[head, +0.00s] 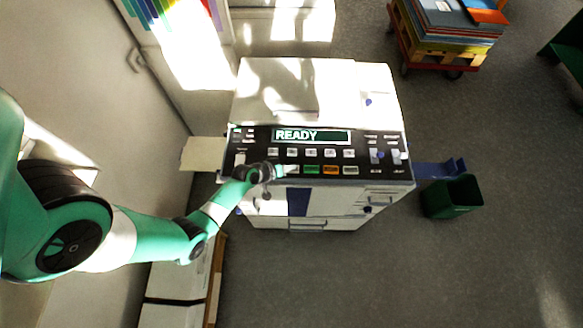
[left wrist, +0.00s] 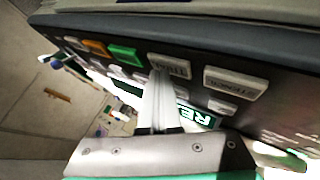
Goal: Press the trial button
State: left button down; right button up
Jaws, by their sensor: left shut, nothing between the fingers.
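The trial button (left wrist: 172,66) is a white key on the dark control panel (left wrist: 285,100), between the green button (left wrist: 126,54) and another white key (left wrist: 235,83) in the left wrist view. In the head view it appears as the white key (head: 291,168) left of the green button (head: 311,169). My left gripper (head: 279,171) is shut and empty over the panel's front left part. In the left wrist view its fingertips (left wrist: 159,74) overlap the edge of the trial button; I cannot tell whether they touch it. My right gripper is out of view.
The printing machine (head: 300,90) has a display (head: 311,135) reading READY. An orange button (head: 330,170) sits right of the green one. A green bin (head: 452,196) stands on the floor to the right. A pallet cart (head: 445,48) of sheets stands behind. The floor in front right is clear.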

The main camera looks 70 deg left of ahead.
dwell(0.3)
pick_arm(q)
jog(key=shift+r+p, duration=0.8)
jog(key=shift+p, duration=0.05)
notch_tip(320, 180, up, 5)
jog(key=p, duration=0.5)
dwell(0.5)
